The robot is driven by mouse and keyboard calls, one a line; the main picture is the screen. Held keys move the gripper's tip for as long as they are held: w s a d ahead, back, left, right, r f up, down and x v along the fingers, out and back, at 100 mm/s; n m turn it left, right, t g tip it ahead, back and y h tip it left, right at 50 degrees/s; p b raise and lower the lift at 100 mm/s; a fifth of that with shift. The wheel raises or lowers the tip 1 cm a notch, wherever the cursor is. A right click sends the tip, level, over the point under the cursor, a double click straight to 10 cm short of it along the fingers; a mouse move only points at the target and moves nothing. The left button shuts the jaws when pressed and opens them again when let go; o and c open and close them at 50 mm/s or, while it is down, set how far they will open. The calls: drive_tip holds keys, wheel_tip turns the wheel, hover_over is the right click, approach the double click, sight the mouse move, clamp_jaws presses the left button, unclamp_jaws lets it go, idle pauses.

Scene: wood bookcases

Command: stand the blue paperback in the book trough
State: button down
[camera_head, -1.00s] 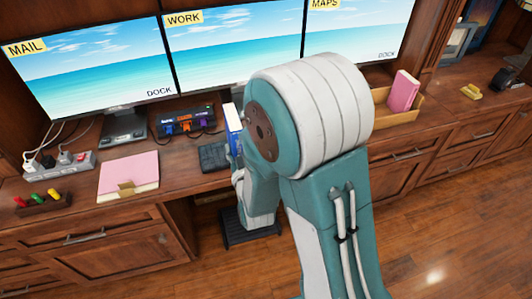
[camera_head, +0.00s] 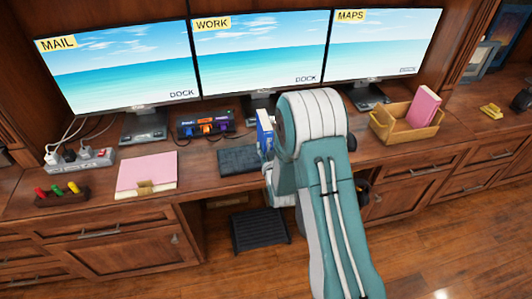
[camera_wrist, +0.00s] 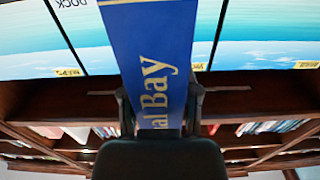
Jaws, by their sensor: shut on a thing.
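The blue paperback (camera_head: 265,132) shows in the head view just left of my arm, upright above the desk near the keyboard. In the wrist view the blue paperback (camera_wrist: 152,50) fills the middle, with yellow lettering ending in "Bay". My gripper (camera_wrist: 160,108) is shut on it, one finger on each side. In the head view my arm hides the gripper. The wooden book trough (camera_head: 405,128) stands on the desk to the right of my arm. A pink book (camera_head: 423,107) stands in its right part, and its left part looks empty.
Three monitors (camera_head: 265,50) line the back of the desk. A keyboard (camera_head: 240,159), a pink folder (camera_head: 147,172), a power strip (camera_head: 80,160) and a dark box with coloured plugs (camera_head: 205,124) lie to the left. Bare desk shows in front of the trough.

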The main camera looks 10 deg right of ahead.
drive_tip(key=f, duration=0.2)
drive_tip(key=shift+d+f, duration=0.25)
drive_tip(key=shift+f, duration=0.05)
drive_tip(key=shift+d+f, duration=0.2)
drive_tip(key=shift+d, duration=0.15)
drive_tip(key=c, duration=0.7)
unclamp_jaws()
drive_tip(key=shift+a+f, duration=0.15)
drive_tip(key=shift+c, duration=0.2)
drive_tip(key=o, duration=0.4)
drive_tip(key=shift+a, duration=0.25)
drive_tip(key=shift+d, duration=0.2)
